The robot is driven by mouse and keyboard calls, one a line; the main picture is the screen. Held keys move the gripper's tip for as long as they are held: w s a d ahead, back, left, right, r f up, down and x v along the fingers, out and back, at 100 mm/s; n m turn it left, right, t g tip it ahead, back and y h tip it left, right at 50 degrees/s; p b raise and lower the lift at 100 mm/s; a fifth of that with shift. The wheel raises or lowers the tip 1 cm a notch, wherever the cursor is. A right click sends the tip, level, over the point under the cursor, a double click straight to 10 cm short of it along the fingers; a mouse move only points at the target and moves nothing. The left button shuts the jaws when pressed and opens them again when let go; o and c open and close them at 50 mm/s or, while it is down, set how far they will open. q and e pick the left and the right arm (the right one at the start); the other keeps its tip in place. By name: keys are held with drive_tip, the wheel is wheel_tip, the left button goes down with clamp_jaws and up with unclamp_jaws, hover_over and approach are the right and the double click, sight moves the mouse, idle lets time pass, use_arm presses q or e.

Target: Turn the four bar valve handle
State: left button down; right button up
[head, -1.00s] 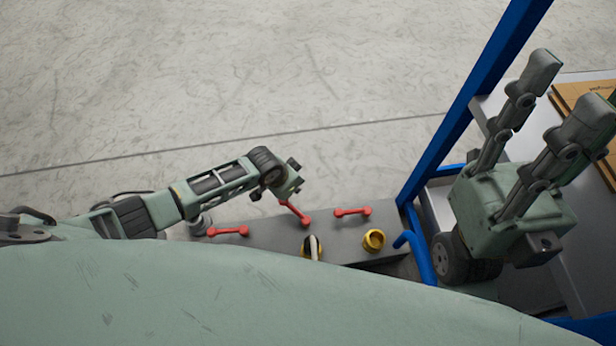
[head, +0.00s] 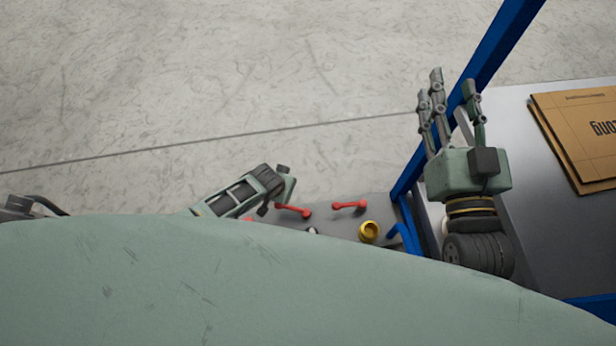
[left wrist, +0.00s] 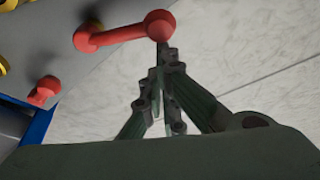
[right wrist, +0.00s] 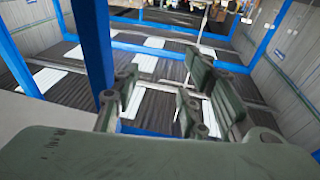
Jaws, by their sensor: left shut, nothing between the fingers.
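Red valve handles stand on a grey panel (head: 325,222). The middle handle (head: 293,210) lies beside my left gripper (head: 282,188); another handle (head: 349,204) is to its right. A third, at the left, is mostly hidden by my body. In the left wrist view, a red handle (left wrist: 118,35) has its near ball end right at my left gripper's tips (left wrist: 166,55); I cannot tell whether they touch. The left gripper is shut with nothing between its fingers. My right gripper (head: 452,92) is open and empty, raised beside the blue frame; its fingers also show apart in the right wrist view (right wrist: 160,80).
A yellow ring-shaped knob (head: 369,231) sits on the panel right of the handles. A blue frame post (head: 490,50) and a grey table (head: 535,225) with flat cardboard (head: 580,135) are at the right. Bare floor (head: 200,80) lies beyond the panel.

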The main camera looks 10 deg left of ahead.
use_arm(q)
drive_tip(key=s+n+p, duration=0.1)
drive_tip(key=s+a+n+y+p, duration=0.1)
drive_tip(key=s+p, duration=0.1)
drive_tip(key=shift+n, duration=0.4)
drive_tip(key=shift+s, duration=0.1)
use_arm(e)
drive_tip(key=s+d+f+g+h, duration=0.1)
drive_tip(key=s+f+g, duration=0.3)
drive_tip(key=f, duration=0.4)
drive_tip(key=s+d+f+g+h, duration=0.2)
drive_tip(key=f+g, duration=0.4)
drive_tip(key=f, duration=0.3)
drive_tip(key=shift+s+d+f+m+g, duration=0.15)
drive_tip(key=shift+s+d+m+g, duration=0.15)
drive_tip(key=shift+s+d, duration=0.6)
drive_tip(key=shift+s+a, duration=0.15)
drive_tip(key=shift+a, duration=0.05)
use_arm(q)
drive_tip(key=v, duration=1.2)
